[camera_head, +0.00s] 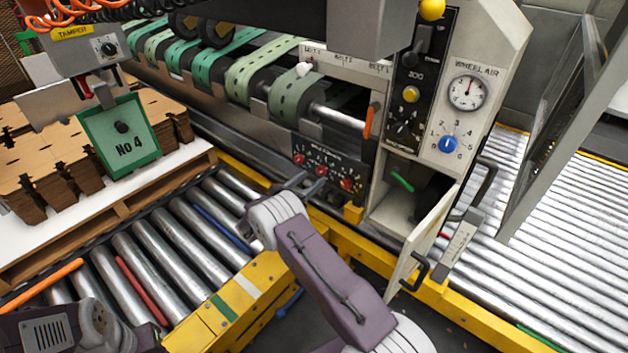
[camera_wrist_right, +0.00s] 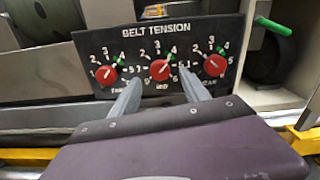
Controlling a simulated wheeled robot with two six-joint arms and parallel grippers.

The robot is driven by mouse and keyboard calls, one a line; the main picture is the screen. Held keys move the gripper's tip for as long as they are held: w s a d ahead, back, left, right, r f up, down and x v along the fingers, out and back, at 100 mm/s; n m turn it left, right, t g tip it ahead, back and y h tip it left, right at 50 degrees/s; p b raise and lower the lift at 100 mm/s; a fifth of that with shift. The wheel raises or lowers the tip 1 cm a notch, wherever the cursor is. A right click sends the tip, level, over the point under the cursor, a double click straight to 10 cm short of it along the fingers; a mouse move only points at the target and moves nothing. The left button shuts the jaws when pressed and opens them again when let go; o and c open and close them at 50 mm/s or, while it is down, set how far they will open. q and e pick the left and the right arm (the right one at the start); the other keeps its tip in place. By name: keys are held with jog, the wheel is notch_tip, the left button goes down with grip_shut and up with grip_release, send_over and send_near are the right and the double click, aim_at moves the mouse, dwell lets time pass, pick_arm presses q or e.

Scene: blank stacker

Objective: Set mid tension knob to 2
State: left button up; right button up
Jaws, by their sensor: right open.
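The belt tension panel (camera_wrist_right: 190,35) is a black plate with three red knobs. The mid tension knob (camera_wrist_right: 160,69) is the middle one, and its pale mark seems to point to the upper right, though the exact number is hard to read. In the head view the mid knob (camera_head: 321,171) sits on the panel (camera_head: 335,158) below the green belts. My right gripper (camera_wrist_right: 160,77) is open and empty, facing the panel, with a finger to each side of the mid knob's lower part. In the head view the right gripper (camera_head: 306,183) is just in front of the panel. My left gripper is out of view.
The left knob (camera_wrist_right: 103,75) and right knob (camera_wrist_right: 215,65) are close beside the fingers. An open cabinet door (camera_head: 427,240) stands right of my right arm. Metal rollers (camera_head: 150,245) and a yellow rail (camera_head: 235,305) lie to the left and below.

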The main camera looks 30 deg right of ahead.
aim_at(322, 170)
jog(key=shift+b+x, duration=0.3)
jog(key=shift+x, duration=1)
grip_shut()
jog(key=shift+r+n, duration=0.1)
jog(key=shift+n, duration=0.2)
jog(key=n+p, duration=0.2)
jog(key=shift+n, duration=0.3)
jog(key=n+p, duration=0.1)
jog(key=n, duration=0.3)
jog(key=shift+n, duration=0.3)
jog(key=n+p, duration=0.1)
jog(key=n, duration=0.4)
jog(key=shift+n+p, duration=0.35)
jog(key=shift+n, duration=2.05)
